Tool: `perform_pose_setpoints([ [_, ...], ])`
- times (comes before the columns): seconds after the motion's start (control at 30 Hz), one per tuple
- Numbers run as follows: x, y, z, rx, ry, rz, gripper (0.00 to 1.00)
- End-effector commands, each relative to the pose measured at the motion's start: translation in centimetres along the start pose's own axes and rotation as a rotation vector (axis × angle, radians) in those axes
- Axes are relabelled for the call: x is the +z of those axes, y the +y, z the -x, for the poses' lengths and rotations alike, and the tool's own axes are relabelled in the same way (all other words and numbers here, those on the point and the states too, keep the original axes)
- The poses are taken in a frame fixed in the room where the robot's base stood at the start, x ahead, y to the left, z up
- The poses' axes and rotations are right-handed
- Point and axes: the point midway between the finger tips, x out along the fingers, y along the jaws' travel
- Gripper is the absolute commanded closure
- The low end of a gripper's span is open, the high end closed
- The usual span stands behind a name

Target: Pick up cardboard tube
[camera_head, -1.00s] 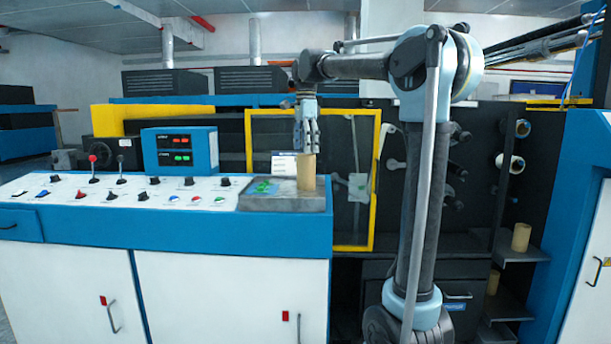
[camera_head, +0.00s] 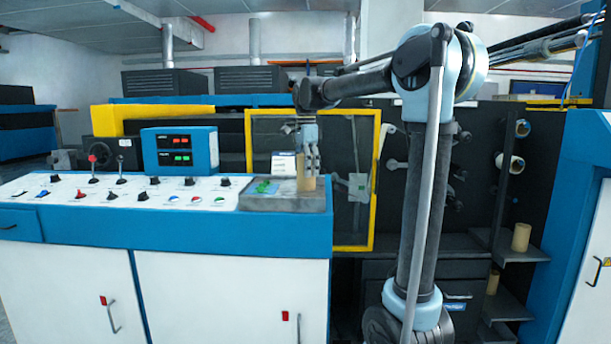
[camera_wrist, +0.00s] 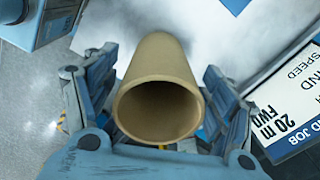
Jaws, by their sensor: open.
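The cardboard tube (camera_head: 306,182) is tan and hollow and stands upright on the grey tray (camera_head: 275,203) at the right end of the control console. In the wrist view the tube (camera_wrist: 158,88) shows its open end toward the camera, between the two fingers. My gripper (camera_head: 312,172) is lowered around the upper part of the tube. In the wrist view my gripper's fingers (camera_wrist: 155,110) are open on either side of it, with a gap visible at least on the left. The tube's far end is hidden in the wrist view.
A green item (camera_head: 265,187) lies on the tray left of the tube. A white sign (camera_head: 283,164) stands behind it and also shows in the wrist view (camera_wrist: 290,110). A yellow-framed panel (camera_head: 375,190) is behind. Another tan tube (camera_head: 521,237) stands on a right shelf.

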Motion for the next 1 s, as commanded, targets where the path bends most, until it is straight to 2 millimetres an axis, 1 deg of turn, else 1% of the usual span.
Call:
perform_pose_setpoints([
  [0.03,0.0,0.0,0.0,0.000,0.000,0.000,0.23],
  [0.07,0.0,0.0,0.0,0.000,0.000,0.000,0.25],
  [0.1,0.0,0.0,0.0,0.000,0.000,0.000,0.34],
  [0.27,0.0,0.0,0.0,0.000,0.000,0.000,0.71],
  [0.57,0.0,0.0,0.1,0.000,0.000,0.000,0.71],
  [0.67,0.0,0.0,0.4,0.000,0.000,0.000,0.71],
  [0.77,0.0,0.0,1.4,0.000,0.000,0.000,0.71],
  [1.0,0.0,0.0,5.6,0.000,0.000,0.000,0.71],
])
